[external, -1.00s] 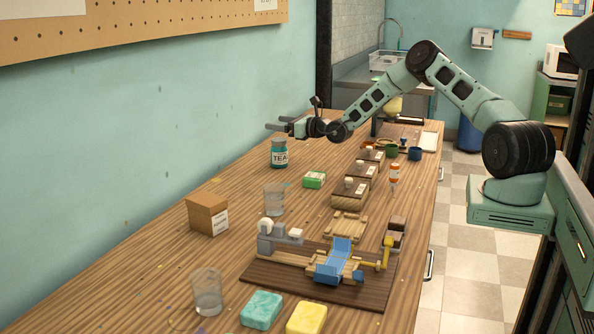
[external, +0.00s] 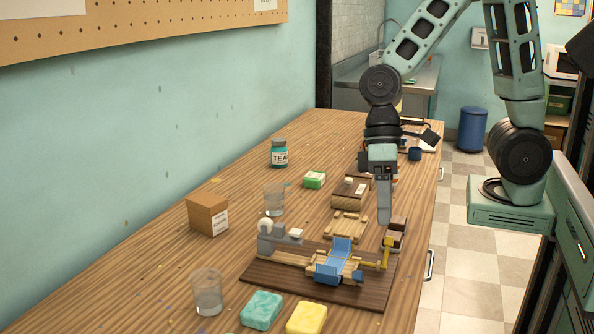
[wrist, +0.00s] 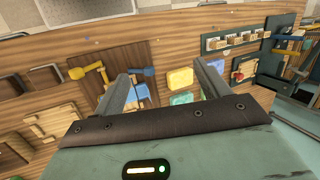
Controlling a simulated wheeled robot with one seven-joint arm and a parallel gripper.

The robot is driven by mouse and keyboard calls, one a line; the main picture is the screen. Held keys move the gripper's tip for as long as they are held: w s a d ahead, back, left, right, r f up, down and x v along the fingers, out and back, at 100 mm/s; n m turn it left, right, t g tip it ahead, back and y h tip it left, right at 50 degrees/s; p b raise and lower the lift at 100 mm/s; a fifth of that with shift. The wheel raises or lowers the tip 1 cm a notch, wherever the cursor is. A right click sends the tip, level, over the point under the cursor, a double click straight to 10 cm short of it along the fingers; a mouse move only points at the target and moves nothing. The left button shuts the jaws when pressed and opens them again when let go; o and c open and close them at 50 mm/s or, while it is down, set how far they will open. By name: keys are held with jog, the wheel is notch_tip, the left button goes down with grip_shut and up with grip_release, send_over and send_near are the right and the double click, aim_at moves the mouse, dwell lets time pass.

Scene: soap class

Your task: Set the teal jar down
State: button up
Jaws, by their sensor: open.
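The teal jar (external: 279,153), with a white label reading TEA, stands upright on the wooden table near the wall, behind the glasses. My gripper (external: 384,218) is well to the right of the jar, pointing down over the right side of the table, apart from the jar. In the wrist view my gripper (wrist: 163,88) has its two fingers spread wide with nothing between them. I cannot make out the jar in the wrist view.
A wooden jig with a blue cradle (external: 338,262) and yellow crank (external: 385,253) sits in front of my gripper. Two glasses (external: 275,199), a cardboard box (external: 207,215), a green-and-white soap (external: 314,180), a teal soap (external: 261,310) and a yellow soap (external: 306,319) stand around.

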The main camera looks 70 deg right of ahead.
jog(key=s+d+n+t+h, duration=0.1)
jog(key=s+d+n+h, duration=0.2)
jog(key=s+d+n, duration=0.2)
jog(key=shift+s+d+n+t+h, duration=0.35)
jog(key=shift+s+n, duration=0.35)
jog(key=shift+s, duration=0.65)
